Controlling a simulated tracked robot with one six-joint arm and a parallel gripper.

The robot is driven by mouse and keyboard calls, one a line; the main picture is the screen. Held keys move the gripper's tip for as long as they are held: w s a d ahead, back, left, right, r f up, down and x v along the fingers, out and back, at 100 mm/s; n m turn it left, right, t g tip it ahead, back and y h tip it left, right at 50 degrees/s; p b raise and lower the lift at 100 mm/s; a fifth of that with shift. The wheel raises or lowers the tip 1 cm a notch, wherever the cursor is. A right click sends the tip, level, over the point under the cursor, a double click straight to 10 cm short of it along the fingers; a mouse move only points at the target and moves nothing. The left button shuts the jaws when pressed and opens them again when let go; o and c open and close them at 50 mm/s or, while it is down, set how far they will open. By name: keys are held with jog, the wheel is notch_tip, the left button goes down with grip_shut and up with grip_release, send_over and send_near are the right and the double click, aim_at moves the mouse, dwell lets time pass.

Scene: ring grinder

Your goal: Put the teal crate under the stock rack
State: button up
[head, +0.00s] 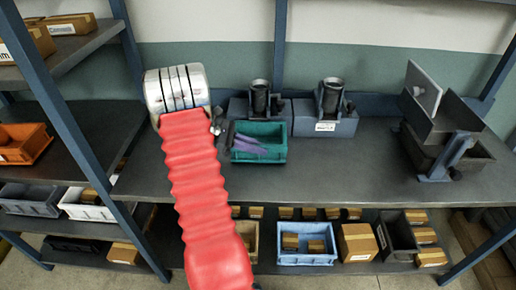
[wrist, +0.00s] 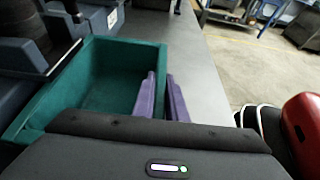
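The teal crate (head: 270,156) stands on the bench top, left of centre, in front of a grey block with a dark cylinder. It also shows in the wrist view (wrist: 70,85), where its visible floor is empty. My gripper (head: 262,148) has purple fingers that reach over the crate from the left. In the wrist view my gripper (wrist: 162,85) has its fingers slightly apart near the crate's right wall; contact with that wall is unclear. A slanted grey rack (head: 432,125), seemingly the stock rack, stands at the bench's right end.
A dark tray (head: 478,160) is partly under the slanted rack. A second grey block with a cylinder (head: 330,122) stands at the bench's back. The bench between crate and rack is clear in front. The lower shelf holds a blue crate (head: 306,259) and several cartons.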

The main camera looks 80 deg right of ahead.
jog(key=o, duration=0.4)
jog(key=shift+r, duration=0.1)
jog(key=v, duration=1.2)
jog(key=shift+w, duration=0.1)
dwell(0.6)
